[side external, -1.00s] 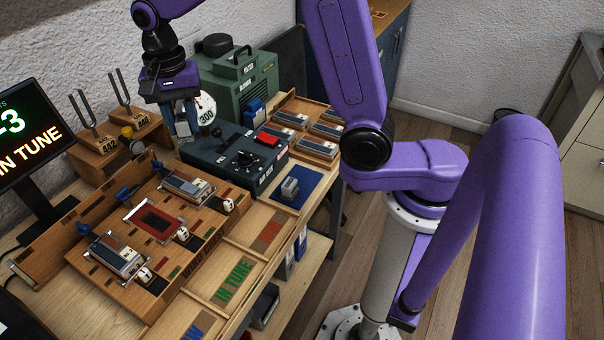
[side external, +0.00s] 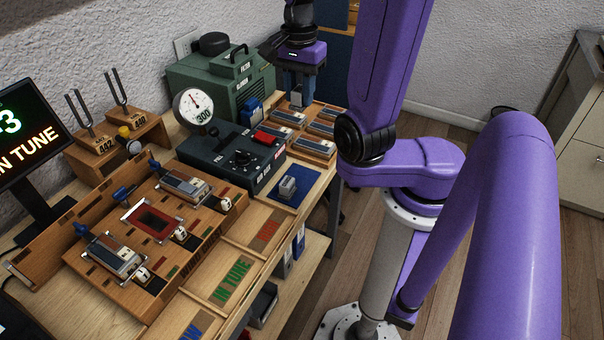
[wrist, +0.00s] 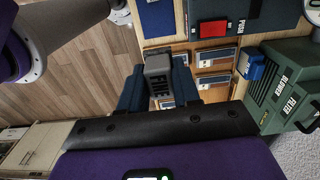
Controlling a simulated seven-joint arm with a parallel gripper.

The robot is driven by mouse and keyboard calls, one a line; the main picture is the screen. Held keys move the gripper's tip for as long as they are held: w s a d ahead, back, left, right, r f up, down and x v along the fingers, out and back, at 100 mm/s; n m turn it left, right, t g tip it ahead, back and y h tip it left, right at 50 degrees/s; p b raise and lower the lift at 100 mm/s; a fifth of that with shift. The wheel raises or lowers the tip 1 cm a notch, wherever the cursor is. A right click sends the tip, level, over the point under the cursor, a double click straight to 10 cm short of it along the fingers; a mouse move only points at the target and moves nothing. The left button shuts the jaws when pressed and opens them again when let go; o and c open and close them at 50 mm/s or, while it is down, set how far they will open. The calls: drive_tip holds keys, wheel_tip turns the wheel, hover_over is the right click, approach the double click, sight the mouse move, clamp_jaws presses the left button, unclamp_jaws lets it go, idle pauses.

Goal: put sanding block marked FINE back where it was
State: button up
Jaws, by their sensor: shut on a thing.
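In the side view the gripper hangs over the back part of the wooden tray (side external: 334,155) at the table's far end; the held block is hard to make out there. A blue mat (side external: 300,200) lies at the table's front edge with a grey block (side external: 287,187) on it. Any marking on that block is not readable.
The tray holds several grey and wood pieces (side external: 315,146). A dark control box (side external: 235,158) with a red button stands left of it. A green blower box (side external: 215,92) and a blue block (side external: 252,107) are behind. A round gauge (side external: 194,106) rises nearby.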

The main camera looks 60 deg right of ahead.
drive_tip(key=f, duration=2)
drive_tip(key=shift+s+d, duration=0.1)
drive_tip(key=shift+s, duration=0.15)
drive_tip(key=shift+f, duration=0.15)
drive_tip(key=o, duration=1)
